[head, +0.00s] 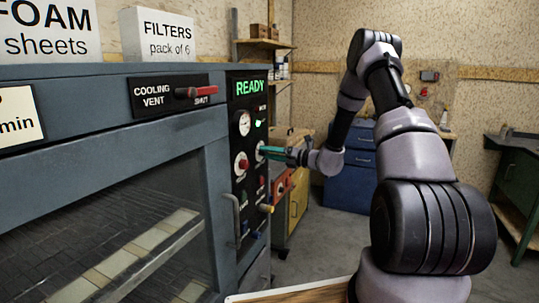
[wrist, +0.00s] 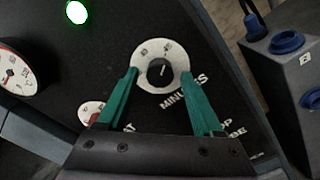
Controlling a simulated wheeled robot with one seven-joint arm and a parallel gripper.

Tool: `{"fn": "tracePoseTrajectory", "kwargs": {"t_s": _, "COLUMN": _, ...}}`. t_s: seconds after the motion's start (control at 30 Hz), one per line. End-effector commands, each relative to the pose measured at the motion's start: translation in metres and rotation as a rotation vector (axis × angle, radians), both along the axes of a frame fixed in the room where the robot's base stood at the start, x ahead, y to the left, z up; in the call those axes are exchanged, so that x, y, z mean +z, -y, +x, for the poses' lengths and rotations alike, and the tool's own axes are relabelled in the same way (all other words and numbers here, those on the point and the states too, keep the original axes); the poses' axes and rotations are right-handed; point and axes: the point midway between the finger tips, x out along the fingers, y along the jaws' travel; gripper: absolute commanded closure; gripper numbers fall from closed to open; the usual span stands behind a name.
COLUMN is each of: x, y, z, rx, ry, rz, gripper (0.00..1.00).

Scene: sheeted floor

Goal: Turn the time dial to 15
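The time dial (wrist: 160,72) is a dark knob on a white round scale marked MINUTES in the wrist view. Its pale pointer line is visible, but the scale numbers are too small to read surely. In the head view the dial's white plate (head: 260,152) shows on the black control panel (head: 239,203), partly covered by my gripper. My gripper (wrist: 168,83) has two green fingers spread apart, one at each side of the dial's plate. Nothing is between the fingertips except the view of the knob; I cannot tell whether they touch the panel. In the head view my gripper (head: 266,152) points at the panel.
A gauge (wrist: 14,72) and a lit green lamp (wrist: 76,12) are near the dial. A red knob (head: 242,165) sits beside it, and a door handle (head: 233,221) sticks out below. A READY display (head: 250,87) tops the panel. An orange-yellow cabinet (head: 298,200) stands behind.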

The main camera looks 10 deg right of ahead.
Motion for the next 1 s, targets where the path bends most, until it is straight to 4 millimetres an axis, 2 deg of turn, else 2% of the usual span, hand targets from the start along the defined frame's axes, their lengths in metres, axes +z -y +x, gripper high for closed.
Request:
{"fn": "tracePoseTrajectory", "kwargs": {"t_s": 0.03, "x": 0.0, "y": 0.0001, "z": -0.0001, "rx": 0.0, "ry": 0.0, "rz": 0.0, "gripper": 0.55}}
{"fn": "tracePoseTrajectory", "kwargs": {"t_s": 0.13, "x": 0.0, "y": 0.0002, "z": -0.0001, "rx": 0.0, "ry": 0.0, "rz": 0.0, "gripper": 0.94}}
{"fn": "tracePoseTrajectory", "kwargs": {"t_s": 0.17, "x": 0.0, "y": 0.0002, "z": -0.0001, "rx": 0.0, "ry": 0.0, "rz": 0.0, "gripper": 1.0}}
{"fn": "tracePoseTrajectory", "kwargs": {"t_s": 0.57, "x": -0.0002, "y": 0.0005, "z": -0.0001, "rx": 0.0, "ry": 0.052, "rz": -0.038, "gripper": 1.0}}
{"fn": "tracePoseTrajectory", "kwargs": {"t_s": 1.0, "x": -0.0005, "y": 0.001, "z": 0.0003, "rx": -0.001, "ry": 0.334, "rz": -0.243, "gripper": 1.0}}
